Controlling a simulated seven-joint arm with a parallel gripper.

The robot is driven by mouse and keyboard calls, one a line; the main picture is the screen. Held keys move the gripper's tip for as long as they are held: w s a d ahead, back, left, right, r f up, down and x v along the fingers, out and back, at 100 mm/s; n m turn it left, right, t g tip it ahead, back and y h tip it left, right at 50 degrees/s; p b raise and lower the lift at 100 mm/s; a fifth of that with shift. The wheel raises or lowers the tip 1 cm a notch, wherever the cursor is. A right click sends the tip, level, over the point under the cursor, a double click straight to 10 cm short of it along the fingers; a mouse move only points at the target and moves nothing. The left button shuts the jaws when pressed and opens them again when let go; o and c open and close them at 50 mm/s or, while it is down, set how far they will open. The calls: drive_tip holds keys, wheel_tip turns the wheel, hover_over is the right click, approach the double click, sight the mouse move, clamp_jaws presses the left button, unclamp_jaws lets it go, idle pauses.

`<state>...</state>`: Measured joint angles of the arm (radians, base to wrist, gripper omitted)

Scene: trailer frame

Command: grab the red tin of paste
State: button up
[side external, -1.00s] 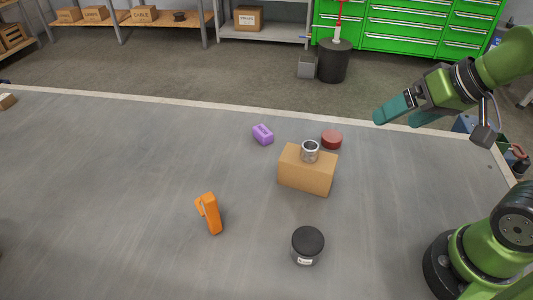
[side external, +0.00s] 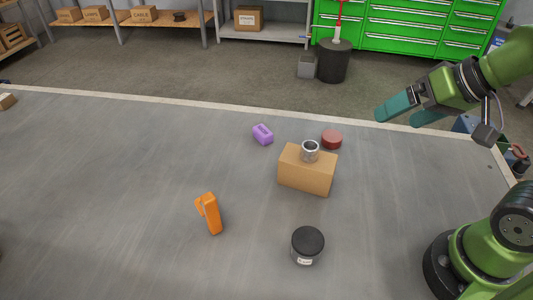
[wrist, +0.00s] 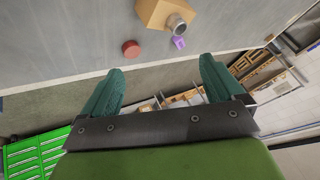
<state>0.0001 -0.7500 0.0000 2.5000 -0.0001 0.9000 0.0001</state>
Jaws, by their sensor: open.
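The red tin (side external: 332,139) is a low round tin lying flat on the grey table, just behind the right end of a cardboard box. In the wrist view the red tin (wrist: 131,48) shows beyond the fingers, near the table edge. My gripper (side external: 405,115) is open and empty, with teal fingers. It is up to the right of the tin and apart from it. In the wrist view my gripper (wrist: 160,88) has its two fingers wide apart with nothing between them.
The cardboard box (side external: 306,172) has a silver metal can (side external: 310,151) on top. An orange object (side external: 209,213) and a black-lidded jar (side external: 307,245) stand nearer the front. The table (side external: 110,190) is mostly clear on the left.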

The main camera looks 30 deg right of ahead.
drive_tip(key=n+g+h, duration=0.2)
drive_tip(key=n+g, duration=0.5)
hover_over(333, 135)
drive_tip(key=f, duration=1.8)
drive_tip(key=shift+d+f, duration=0.25)
drive_tip(key=shift+f, duration=0.1)
drive_tip(key=shift+a+f, duration=0.2)
drive_tip(key=shift+f, duration=1.15)
drive_tip(key=shift+a+f, duration=0.15)
drive_tip(key=shift+f, duration=1.15)
drive_tip(key=c, duration=1.2)
